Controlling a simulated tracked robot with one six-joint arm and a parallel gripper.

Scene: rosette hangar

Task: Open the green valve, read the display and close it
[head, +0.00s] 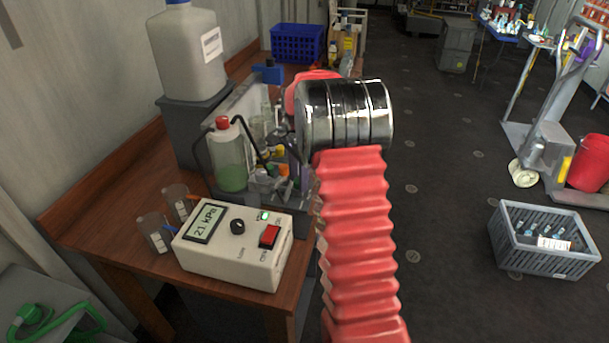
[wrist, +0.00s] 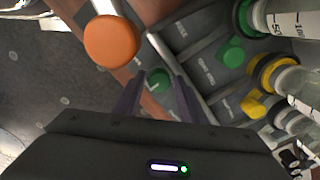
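In the wrist view my gripper (wrist: 160,79) is open, its two dark fingers apart. A small green knob (wrist: 160,90) shows between them; I cannot tell whether they touch it. Another green knob (wrist: 231,53) sits on the grey labelled panel to the right. Which green knob is the valve is not clear. In the head view my arm hides most of the gripper and the valve area. The display (head: 204,222) on a cream box (head: 228,252) reads 21 kPa. The box has a black dial, a red switch and a lit green lamp.
An orange round knob (wrist: 110,41) is left of the fingers, and a yellow knob (wrist: 252,104) is to the right, near bottles. A green-filled bottle (head: 228,160) and two beakers stand on the wooden bench (head: 108,228). A grey crate (head: 545,258) is on the floor.

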